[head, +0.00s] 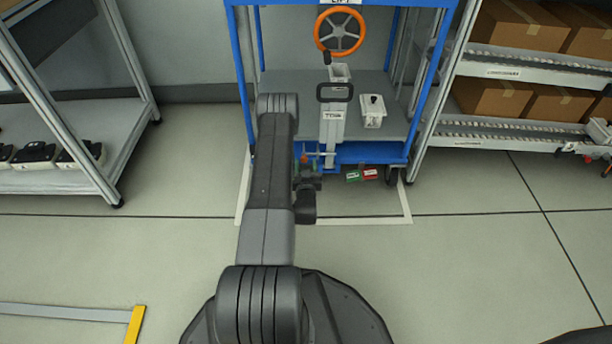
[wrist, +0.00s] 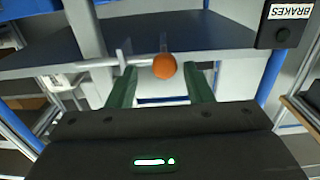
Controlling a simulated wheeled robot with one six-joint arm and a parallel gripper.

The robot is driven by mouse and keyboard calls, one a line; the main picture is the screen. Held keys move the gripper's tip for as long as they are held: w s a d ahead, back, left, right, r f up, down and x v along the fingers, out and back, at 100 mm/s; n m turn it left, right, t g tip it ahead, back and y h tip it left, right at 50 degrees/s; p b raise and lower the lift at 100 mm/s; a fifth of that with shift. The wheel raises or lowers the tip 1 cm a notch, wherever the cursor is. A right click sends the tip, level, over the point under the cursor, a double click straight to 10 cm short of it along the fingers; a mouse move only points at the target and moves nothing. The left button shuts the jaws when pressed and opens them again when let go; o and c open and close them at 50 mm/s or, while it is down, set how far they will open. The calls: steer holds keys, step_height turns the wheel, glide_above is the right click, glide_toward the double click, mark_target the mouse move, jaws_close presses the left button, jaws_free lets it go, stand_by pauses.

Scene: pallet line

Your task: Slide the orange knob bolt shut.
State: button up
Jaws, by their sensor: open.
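The bolt's orange knob (wrist: 165,67) is a round ball on the end of a thin pale rod (wrist: 100,63). The rod runs left from the knob, past a small light bracket, under the edge of a grey shelf. My gripper (wrist: 160,76) is open, its green fingers one on each side of the knob in the wrist view. I cannot tell whether either finger touches it. In the head view my gripper (head: 306,163) is low at the front of the blue-framed cart, and the knob is too small there to make out clearly.
The blue cart (head: 246,80) carries an orange handwheel (head: 339,31), a grey upright unit with a handle (head: 333,125) and a white box (head: 372,112). A black BRAKES box (wrist: 285,25) is at upper right.

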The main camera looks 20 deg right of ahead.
steer(key=p+v, duration=0.4)
steer(key=v, duration=0.9)
steer(key=b+x, duration=0.4)
steer(key=x, duration=0.9)
steer(key=shift+w+b, duration=0.35)
steer(key=shift+w, duration=0.05)
steer(key=shift+w+a, duration=0.1)
steer(key=shift+a, duration=0.2)
steer(key=shift+a, duration=0.1)
